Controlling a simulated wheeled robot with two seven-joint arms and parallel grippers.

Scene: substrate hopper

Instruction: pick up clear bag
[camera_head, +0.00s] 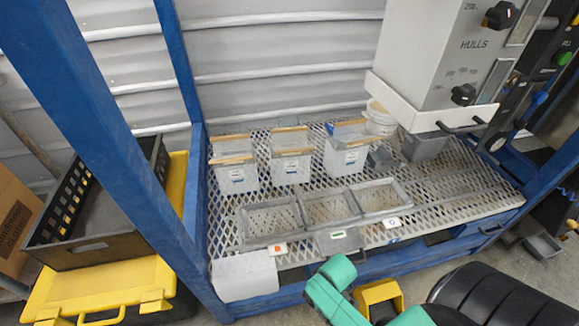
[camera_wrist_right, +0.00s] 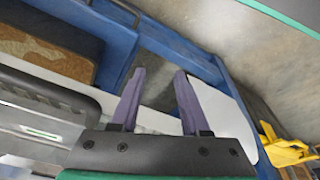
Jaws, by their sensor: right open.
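Three clear bags with pale labels and tan strips across their tops stand upright in a row on the mesh shelf in the head view: a left one (camera_head: 236,181), a middle one (camera_head: 291,170) and a right one (camera_head: 345,160). My right gripper (camera_wrist_right: 160,73) is open in the wrist view, its two purple fingers apart with no bag between them. A whitish panel (camera_wrist_right: 228,112) lies behind and beside the right finger; I cannot tell what it belongs to. The right fingers are not visible in the head view. My left gripper is not in view.
The mesh shelf (camera_head: 450,188) has a blue frame. Three joined grey trays (camera_head: 330,208) sit in front of the bags. The grey HULLS hopper (camera_head: 440,55) overhangs the right side. A black crate (camera_head: 95,250) is at left.

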